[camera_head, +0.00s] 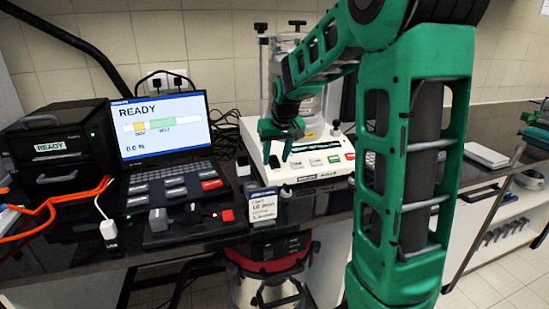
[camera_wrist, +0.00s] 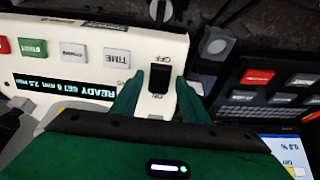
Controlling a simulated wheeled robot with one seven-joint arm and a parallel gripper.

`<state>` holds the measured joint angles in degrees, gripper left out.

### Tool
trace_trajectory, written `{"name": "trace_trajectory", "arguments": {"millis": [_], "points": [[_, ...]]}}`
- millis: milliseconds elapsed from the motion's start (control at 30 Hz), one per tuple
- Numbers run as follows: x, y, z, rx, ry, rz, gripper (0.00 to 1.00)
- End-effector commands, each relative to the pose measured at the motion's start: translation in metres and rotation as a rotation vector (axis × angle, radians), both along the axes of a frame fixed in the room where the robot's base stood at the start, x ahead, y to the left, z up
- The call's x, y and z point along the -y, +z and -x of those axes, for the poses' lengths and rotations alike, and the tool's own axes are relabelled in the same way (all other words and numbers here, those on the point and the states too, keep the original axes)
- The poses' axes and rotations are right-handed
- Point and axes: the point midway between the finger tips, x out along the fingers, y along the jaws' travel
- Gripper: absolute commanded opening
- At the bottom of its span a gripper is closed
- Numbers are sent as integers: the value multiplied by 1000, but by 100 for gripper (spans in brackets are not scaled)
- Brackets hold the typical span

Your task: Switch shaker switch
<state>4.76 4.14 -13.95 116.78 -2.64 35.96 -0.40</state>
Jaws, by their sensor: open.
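The sieve shaker has a white base (camera_head: 325,163) with a clear column on top. Its black rocker switch (camera_wrist: 159,82) sits on the white panel, with "OFF" at its upper end and "ON" at its lower end in the wrist view. Part of the switch (camera_head: 274,162) shows in the head view at the base's left front. My green gripper (camera_wrist: 157,90) is open and empty, its fingers on either side of the switch. I cannot tell whether they touch it or which way the rocker is tilted. In the head view my gripper (camera_head: 276,155) points down over the switch.
The shaker's display (camera_wrist: 66,87) is lit and reads READY, beside several buttons. A laptop (camera_head: 160,135) showing READY and a black box (camera_head: 60,150) stand left. A small card display (camera_head: 263,204) stands in front of the shaker. A red-topped canister (camera_head: 270,260) is below the counter.

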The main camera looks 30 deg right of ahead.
Motion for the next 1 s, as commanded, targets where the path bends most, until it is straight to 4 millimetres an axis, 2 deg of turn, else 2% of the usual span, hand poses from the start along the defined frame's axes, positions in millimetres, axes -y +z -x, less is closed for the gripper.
{"name": "trace_trajectory", "arguments": {"millis": [200, 233, 400, 667, 1000], "points": [[0, 0, 0, 0, 0, 0, 41], [0, 0, 0, 0, 0, 0, 38], [0, 0, 0, 0, 0, 0, 0], [-1, -2, 2, 33, 0, 9, 0], [-3, -7, 7, 212, 2, 59, 0]]}}
